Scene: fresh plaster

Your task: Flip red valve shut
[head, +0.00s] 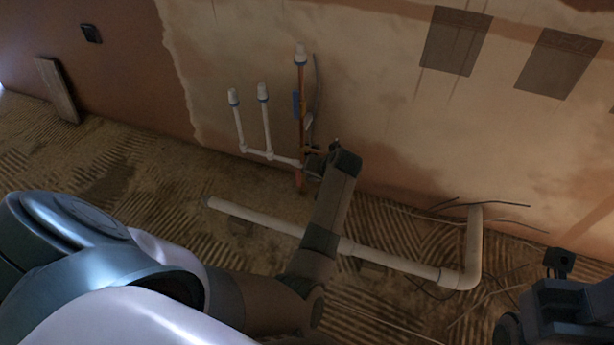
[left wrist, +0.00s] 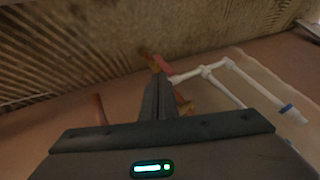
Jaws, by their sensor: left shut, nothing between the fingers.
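My left gripper (head: 311,166) is at the lower part of the copper-coloured pipe (head: 302,85) on the wall, low near the floor. Its fingers are shut with nothing between them. In the left wrist view the shut fingers (left wrist: 158,96) point at the pipework. A red piece (left wrist: 180,97), which looks like the valve handle, shows just right of the fingers, partly hidden by them. I cannot tell whether they touch it. In the head view the gripper hides most of the valve. Dark parts of my right arm show at the lower right, but its fingers cannot be made out.
White capped pipes (head: 240,125) stand left of the copper pipe, with a blue piece (head: 296,104) above the gripper. A thick beige waste pipe (head: 390,261) runs along the ridged floor beneath my left arm. Loose wires (head: 510,204) lie near its upright end.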

